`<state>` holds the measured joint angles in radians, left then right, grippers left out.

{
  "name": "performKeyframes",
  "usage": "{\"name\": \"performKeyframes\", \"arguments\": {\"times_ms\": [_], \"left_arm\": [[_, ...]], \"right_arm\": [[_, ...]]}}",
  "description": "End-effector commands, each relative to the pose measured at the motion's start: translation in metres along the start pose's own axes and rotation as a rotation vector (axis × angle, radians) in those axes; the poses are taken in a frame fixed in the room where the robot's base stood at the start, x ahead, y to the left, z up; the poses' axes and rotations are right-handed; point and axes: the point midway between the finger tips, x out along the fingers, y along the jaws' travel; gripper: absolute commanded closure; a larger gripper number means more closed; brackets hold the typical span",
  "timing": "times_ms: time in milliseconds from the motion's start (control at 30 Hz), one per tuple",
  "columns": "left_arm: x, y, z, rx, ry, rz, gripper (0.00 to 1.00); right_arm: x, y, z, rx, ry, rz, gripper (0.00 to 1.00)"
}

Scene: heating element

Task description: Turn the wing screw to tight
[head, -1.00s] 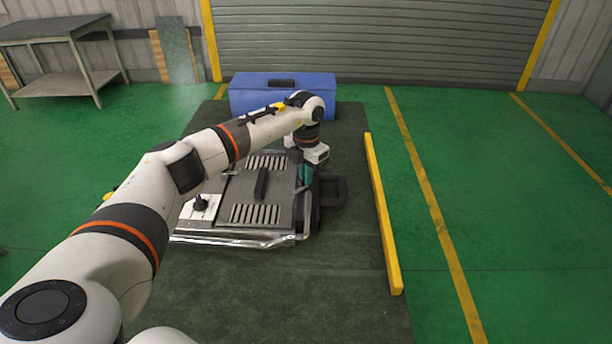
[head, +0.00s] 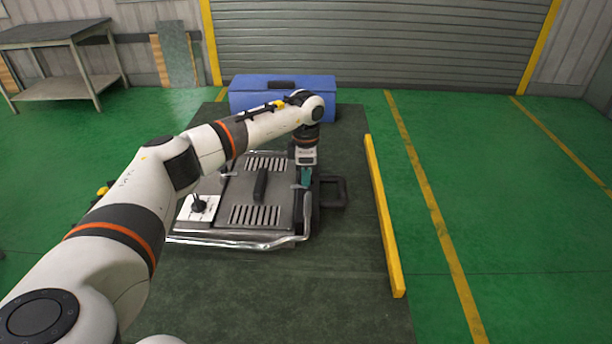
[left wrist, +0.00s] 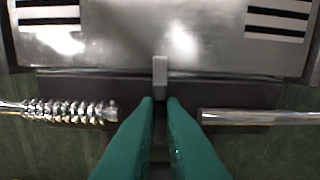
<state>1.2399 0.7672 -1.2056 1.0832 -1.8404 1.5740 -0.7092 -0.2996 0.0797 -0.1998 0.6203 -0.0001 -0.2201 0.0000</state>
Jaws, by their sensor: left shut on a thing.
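The heating element (head: 285,200) is a grey slotted unit with a black handle on top. In the left wrist view its metal panel (left wrist: 130,35) fills the upper part. A small grey upright tab, seemingly the wing screw (left wrist: 160,72), stands at the panel's near edge. My left gripper (head: 305,180) points down at the unit's right side. In the left wrist view its green fingers (left wrist: 160,102) are shut on the wing screw, with a narrow gap between them. The screw's lower part is hidden there, and the gripper hides it in the head view. My right gripper is out of view.
A spring-wound rod (left wrist: 65,111) and a smooth metal rod (left wrist: 255,117) lie either side of the fingers. A black loop (head: 344,192) juts out right of the unit. A blue box (head: 282,98) stands behind. A yellow bar (head: 384,215) edges the dark mat's right side.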

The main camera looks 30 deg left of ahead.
Motion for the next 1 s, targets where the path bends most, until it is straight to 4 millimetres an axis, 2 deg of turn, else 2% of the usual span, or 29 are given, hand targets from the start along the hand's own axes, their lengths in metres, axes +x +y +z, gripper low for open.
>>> {"name": "performKeyframes", "arguments": {"times_ms": [667,700,800,1000], "left_arm": [[-0.0008,-0.0003,-0.0005,0.057,0.002,-0.002,1.0],[-0.0008,-0.0003,-0.0005,0.056,0.002,-0.002,0.84],[-0.0007,-0.0002,-0.0004,0.056,0.002,-0.001,0.69],[-0.0003,-0.0001,-0.0003,0.055,0.001,-0.001,0.69]], "right_arm": [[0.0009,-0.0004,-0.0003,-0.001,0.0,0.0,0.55],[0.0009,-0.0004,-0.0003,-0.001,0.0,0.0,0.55],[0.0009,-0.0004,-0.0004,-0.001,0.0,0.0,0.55],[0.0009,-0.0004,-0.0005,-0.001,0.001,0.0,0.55]]}}
